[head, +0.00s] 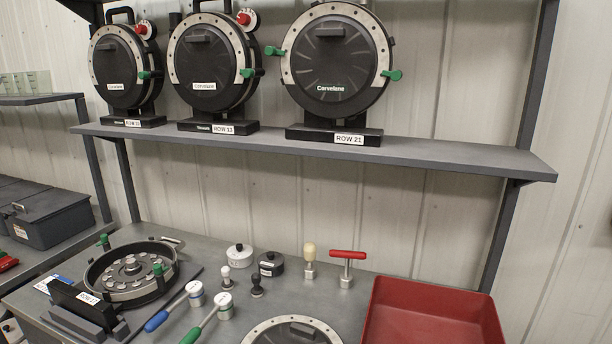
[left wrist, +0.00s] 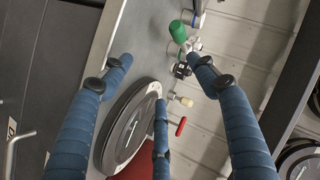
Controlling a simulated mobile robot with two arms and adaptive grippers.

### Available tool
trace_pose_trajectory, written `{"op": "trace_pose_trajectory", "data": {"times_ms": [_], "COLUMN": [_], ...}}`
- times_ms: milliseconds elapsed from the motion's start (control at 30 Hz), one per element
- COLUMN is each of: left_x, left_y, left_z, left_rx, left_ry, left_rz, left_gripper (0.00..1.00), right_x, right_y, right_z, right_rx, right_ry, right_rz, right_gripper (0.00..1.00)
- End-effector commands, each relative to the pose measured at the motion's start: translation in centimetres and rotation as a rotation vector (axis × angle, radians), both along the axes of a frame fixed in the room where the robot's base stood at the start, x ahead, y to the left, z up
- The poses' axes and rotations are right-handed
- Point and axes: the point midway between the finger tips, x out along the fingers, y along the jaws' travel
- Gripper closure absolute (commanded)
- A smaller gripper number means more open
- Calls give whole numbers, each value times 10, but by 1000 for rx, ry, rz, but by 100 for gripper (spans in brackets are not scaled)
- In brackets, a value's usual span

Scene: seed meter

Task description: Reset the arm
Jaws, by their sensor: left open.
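My left gripper (left wrist: 161,76) shows in the left wrist view, with its blue ribbed fingers spread apart and nothing between them. It is over the bench, and a round black lid with a pale rim (left wrist: 130,125) lies beyond the fingers. A green handle (left wrist: 178,32) and a red T-handle (left wrist: 181,126) also show past the fingertips. Neither of my grippers shows in the head view. My right gripper is in no view.
The bench holds an open seed meter housing (head: 130,272), several small tools and a red bin (head: 430,315). A shelf (head: 430,155) above carries a meter marked ROW 21 (head: 335,65) and two others. A dark box (head: 60,215) stands at the left.

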Motion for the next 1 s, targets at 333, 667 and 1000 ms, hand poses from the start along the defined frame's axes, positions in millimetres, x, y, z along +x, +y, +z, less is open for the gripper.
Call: {"op": "trace_pose_trajectory", "data": {"times_ms": [333,667,1000], "left_x": [-147,-226,-217], "left_y": [-1,-13,-16], "left_z": [-118,-173,-305], "left_rx": [-374,-501,-484], "left_ry": [525,782,825], "left_rz": [271,413,417], "left_gripper": [41,41,41], "right_x": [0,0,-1], "right_y": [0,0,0], "right_z": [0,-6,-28], "right_rx": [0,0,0], "right_ry": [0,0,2], "right_rz": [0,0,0], "right_gripper": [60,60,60]}}
